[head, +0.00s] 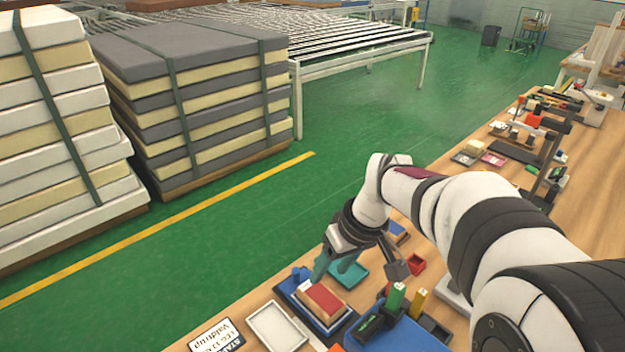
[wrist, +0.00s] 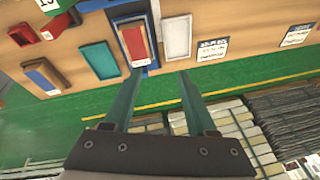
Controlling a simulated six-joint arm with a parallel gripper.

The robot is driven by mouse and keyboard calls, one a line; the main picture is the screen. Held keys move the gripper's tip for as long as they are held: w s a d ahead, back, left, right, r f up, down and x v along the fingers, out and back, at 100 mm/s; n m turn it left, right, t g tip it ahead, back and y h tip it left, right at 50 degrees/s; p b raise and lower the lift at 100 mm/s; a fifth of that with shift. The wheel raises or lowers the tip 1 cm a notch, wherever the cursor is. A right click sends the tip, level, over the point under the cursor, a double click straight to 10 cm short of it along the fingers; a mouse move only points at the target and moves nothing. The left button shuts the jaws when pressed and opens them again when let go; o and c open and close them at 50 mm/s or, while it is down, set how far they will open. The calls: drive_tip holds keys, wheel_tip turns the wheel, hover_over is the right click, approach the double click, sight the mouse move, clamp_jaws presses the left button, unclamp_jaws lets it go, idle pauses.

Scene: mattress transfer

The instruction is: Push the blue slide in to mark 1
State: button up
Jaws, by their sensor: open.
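The likely blue slide (head: 293,291) is a blue plate on a dark base near the table's front edge, with a red-topped tan block (head: 323,300) over it. A small blue knob stands at its far end. In the wrist view the blue plate (wrist: 118,27) shows around the red block (wrist: 135,41), at the top. My gripper (head: 334,264) is open and empty, with teal fingers above the table edge near the knob. In the wrist view my gripper (wrist: 160,72) has its left fingertip close to the blue plate's end; whether they touch I cannot tell. Mark 1 is not readable.
A teal tray (head: 355,270) lies beside the fingers, with a small red bin (head: 415,264) beyond. A white tray (head: 276,328) and a printed card (head: 217,338) lie to the left. A blue box (head: 410,338) with green and yellow items stands to the right. Green floor lies beyond the edge.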

sight(296, 270)
drive_tip(key=w+a+f+n, duration=0.3)
drive_tip(key=w+f+n, duration=0.2)
drive_tip(key=w, duration=0.5)
drive_tip(key=shift+t, duration=0.4)
drive_tip(key=x, duration=1.6)
drive_tip(key=shift+w+a+r, duration=0.1)
drive_tip(key=shift+w+a, duration=0.15)
drive_tip(key=shift+a, duration=0.15)
clamp_jaws()
drive_tip(key=shift+r+y, duration=0.1)
drive_tip(key=shift+y, duration=0.2)
